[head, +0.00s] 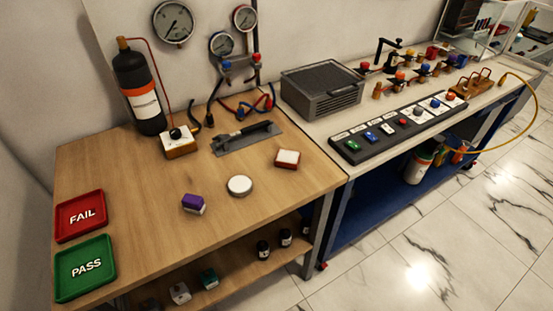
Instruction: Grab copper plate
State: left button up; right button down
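No plain copper plate stands out clearly. A copper-red square block with a white top (287,159) lies on the wooden table (130,180) near its right edge. A copper-brown piece with loops (472,84) sits at the far right of the second bench; it is too small to tell more. A grey flat plate (247,139) with a black-handled tool (245,132) on it lies at the middle back of the wooden table. Neither of my grippers is in view.
A white disc (239,186) and purple block (194,204) lie in the table's middle. Red FAIL (98,222) and green PASS trays (106,271) are front left. A black cylinder (138,88) stands at the back. A button panel (350,153) lies on the right bench.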

aim_at(287, 158)
jog(key=i+l+u, duration=0.1)
jog(key=l+u, duration=0.5)
jog(key=u, duration=0.15)
jog(key=l+u, duration=0.3)
jog(key=l, duration=1.65)
jog(key=k+l+u, duration=0.1)
jog(key=l, duration=0.9)
